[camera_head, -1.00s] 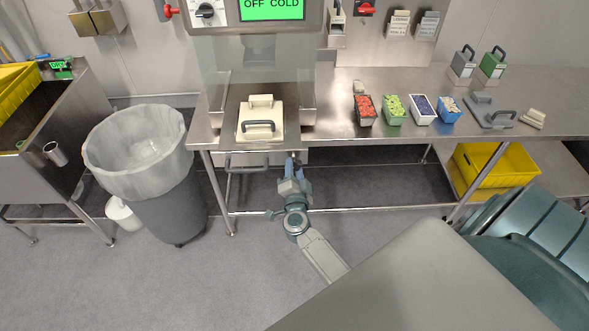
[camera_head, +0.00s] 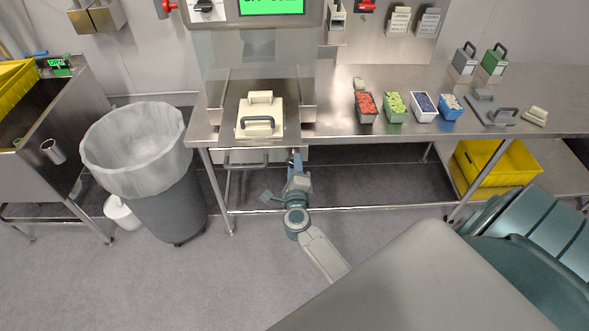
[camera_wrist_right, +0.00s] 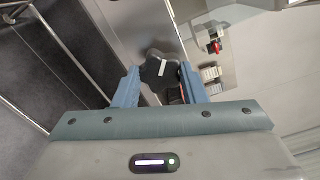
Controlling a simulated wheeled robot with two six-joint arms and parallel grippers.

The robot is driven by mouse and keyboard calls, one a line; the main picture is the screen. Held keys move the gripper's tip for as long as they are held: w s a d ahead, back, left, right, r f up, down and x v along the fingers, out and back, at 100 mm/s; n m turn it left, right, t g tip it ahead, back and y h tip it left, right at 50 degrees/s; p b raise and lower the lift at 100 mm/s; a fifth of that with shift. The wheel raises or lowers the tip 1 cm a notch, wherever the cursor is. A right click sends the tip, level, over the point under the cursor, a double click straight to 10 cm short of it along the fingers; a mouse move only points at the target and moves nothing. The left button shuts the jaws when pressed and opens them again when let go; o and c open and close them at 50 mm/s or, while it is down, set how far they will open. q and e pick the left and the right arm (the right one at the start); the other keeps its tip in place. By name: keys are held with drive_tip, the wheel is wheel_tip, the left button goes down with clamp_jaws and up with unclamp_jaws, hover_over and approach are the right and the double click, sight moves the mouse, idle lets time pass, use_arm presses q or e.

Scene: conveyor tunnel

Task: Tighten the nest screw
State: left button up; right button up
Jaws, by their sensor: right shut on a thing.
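The nest screw shows as a dark lobed knob (camera_wrist_right: 157,66) with a white mark in the right wrist view. It sits between the two blue fingers of my right gripper (camera_wrist_right: 160,84), which is shut on it. In the head view my right gripper (camera_head: 296,160) is at the front edge of the steel bench, just right of and below the cream nest with its dark handle (camera_head: 259,122). The knob is hidden there by the gripper and the edge. My left gripper is in neither current view.
The steel bench (camera_head: 340,125) holds several small tubs of coloured pieces to the right. A machine with a green display (camera_head: 271,6) stands behind the nest. A lined bin (camera_head: 135,150) is at the left, and a yellow crate (camera_head: 500,165) lies under the bench.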

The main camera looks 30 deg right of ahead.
drive_tip(key=shift+m+b, duration=2.3)
drive_tip(key=shift+m, duration=2.9)
drive_tip(key=o, duration=1)
